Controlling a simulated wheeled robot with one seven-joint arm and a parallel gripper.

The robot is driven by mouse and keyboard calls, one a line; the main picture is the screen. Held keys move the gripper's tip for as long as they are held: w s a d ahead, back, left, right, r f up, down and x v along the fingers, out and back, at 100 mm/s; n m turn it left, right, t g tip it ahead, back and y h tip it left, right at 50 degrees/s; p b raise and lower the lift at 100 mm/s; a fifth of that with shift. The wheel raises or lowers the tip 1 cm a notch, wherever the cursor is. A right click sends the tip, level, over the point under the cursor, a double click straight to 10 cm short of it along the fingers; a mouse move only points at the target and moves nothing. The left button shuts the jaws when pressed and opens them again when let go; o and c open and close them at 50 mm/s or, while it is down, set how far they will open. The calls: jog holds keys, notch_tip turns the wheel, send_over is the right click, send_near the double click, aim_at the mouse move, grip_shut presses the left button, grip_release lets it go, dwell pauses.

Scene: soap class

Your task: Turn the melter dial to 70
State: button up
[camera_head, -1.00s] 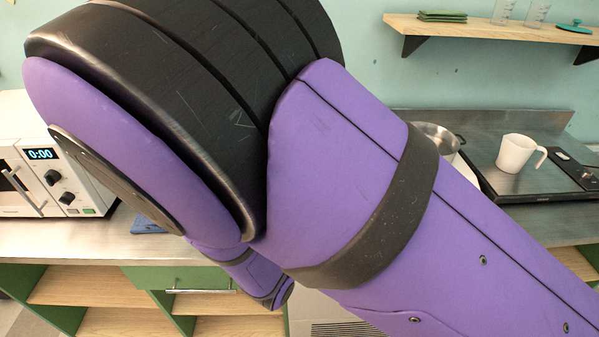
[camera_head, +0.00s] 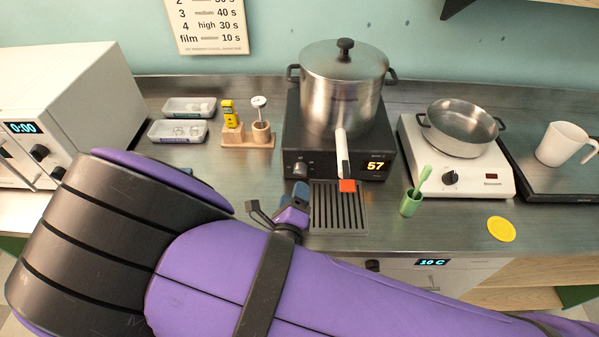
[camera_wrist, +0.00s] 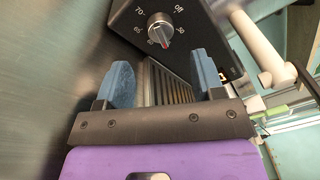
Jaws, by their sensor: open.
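The melter (camera_head: 375,140) is a black box with a lidded steel pot (camera_head: 345,85) on top and a yellow display reading 57. Its dial (camera_head: 300,168) is at the left of the front face. In the wrist view the dial (camera_wrist: 160,29) is a silver knob ringed by Off, 50, 65 and 70 marks, with a red mark at its lower edge. My gripper (camera_head: 296,203) is in front of the dial, partly hidden by my arm. In the wrist view my gripper (camera_wrist: 161,78) has its blue fingers wide apart and empty, with the dial beyond them, apart from both.
A spout with a red tip (camera_head: 347,185) hangs over a slotted drip tray (camera_head: 340,215), right of my gripper. A green cup (camera_head: 410,204) and a hotplate with a pan (camera_head: 460,125) stand farther right.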

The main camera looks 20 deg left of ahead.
aim_at(300, 171)
jog(key=w, duration=0.7)
jog(key=shift+a, duration=0.35)
jog(key=c, duration=0.9)
